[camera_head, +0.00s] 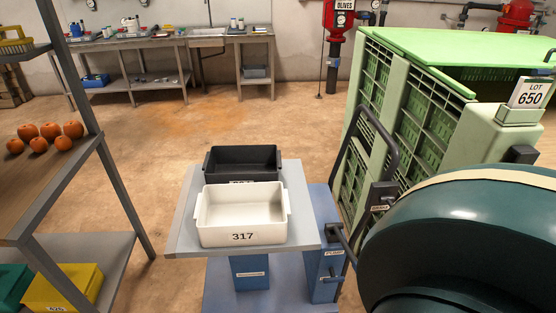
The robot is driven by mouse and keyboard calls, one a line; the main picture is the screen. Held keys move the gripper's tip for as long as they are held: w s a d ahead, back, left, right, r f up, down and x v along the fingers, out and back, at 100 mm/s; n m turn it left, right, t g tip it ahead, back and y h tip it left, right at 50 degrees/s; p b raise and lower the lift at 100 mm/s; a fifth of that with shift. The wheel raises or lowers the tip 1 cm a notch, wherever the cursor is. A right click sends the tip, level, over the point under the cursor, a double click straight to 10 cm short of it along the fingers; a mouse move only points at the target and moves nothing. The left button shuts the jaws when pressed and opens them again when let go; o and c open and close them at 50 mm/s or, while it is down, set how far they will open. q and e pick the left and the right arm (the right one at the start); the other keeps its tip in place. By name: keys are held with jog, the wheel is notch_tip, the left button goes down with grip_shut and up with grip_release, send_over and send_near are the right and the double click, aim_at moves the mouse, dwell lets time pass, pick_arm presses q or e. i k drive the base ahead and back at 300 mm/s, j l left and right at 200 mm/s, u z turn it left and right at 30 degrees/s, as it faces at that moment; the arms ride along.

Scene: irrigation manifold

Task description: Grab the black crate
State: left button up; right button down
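The black crate (243,159) stands on the grey top of a blue cart (185,229), at the far side. It is an open box, and its inside looks empty. A white crate (242,212) marked 317 stands in front of it and hides most of its front face and its label. Both crates are upright and close together; I cannot tell whether they touch. Neither of my grippers is in view.
A shelf rack (118,190) with orange pumpkins (50,131) stands on the left. A green slatted bin (405,110) and a dark green rounded body (470,240) crowd the right. The cart's handle (388,135) rises beside the crates. Open floor (200,110) lies behind, before a workbench (130,85).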

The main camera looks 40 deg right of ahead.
aim_at(229, 164)
jog(key=i+j+z, duration=0.1)
jog(key=z, duration=0.35)
jog(key=i+j+z, duration=0.1)
jog(key=j+z, duration=0.5)
jog(key=z, duration=0.25)
